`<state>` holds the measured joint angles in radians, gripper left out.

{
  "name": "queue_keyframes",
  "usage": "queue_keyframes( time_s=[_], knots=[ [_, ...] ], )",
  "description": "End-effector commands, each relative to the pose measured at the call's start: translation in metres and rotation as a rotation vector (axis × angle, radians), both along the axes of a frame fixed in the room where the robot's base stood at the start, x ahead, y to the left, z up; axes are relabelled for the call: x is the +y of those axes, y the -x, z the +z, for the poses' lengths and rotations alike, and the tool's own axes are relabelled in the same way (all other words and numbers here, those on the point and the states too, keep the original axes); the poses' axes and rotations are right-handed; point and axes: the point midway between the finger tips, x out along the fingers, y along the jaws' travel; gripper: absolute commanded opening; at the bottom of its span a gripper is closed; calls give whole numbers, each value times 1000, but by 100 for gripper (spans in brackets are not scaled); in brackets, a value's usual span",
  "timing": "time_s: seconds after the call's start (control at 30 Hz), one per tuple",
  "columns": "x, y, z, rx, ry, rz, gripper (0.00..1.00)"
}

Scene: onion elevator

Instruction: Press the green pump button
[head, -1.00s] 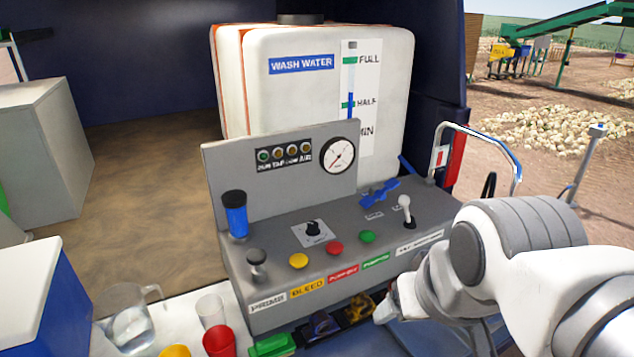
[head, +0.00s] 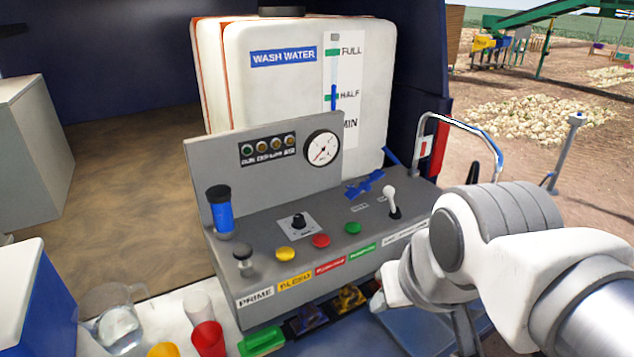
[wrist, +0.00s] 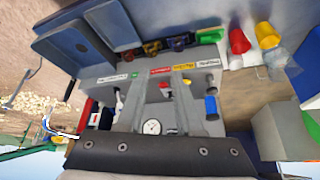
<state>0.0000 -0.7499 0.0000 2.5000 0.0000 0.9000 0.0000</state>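The green pump button (head: 352,228) is a round cap on the sloping top of the grey control panel (head: 230,270), right of the red button (head: 321,241) and the yellow button (head: 285,254). A green label (head: 362,251) sits below it. In the wrist view the panel appears upside down. My gripper (wrist: 163,76) shows there as two grey fingers held apart, with nothing between them but the panel behind, where the red button shows. I cannot make out the green button there; the left finger may cover it. In the head view my arm is right of the panel, its fingertips not clear.
A white toggle lever (head: 391,200) and a blue valve handle (head: 365,185) stand near the green button. A black knob (head: 298,221) and a blue cylinder (head: 219,212) are further left. Cups, including a red cup (head: 208,338), and a clear jug (head: 118,325) stand in front left.

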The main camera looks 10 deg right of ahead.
Motion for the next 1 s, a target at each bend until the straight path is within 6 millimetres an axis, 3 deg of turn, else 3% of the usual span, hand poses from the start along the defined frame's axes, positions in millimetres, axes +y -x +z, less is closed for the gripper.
queue_keyframes(
  time_s=[0.03, 0.17, 1.0],
  knots=[
    [0, 0, 0, 0, 0, 0, 24],
    [0, 0, 0, 0, 0, 0, 1],
    [0, 0, 0, 0, 0, 0, 0]
  ],
)
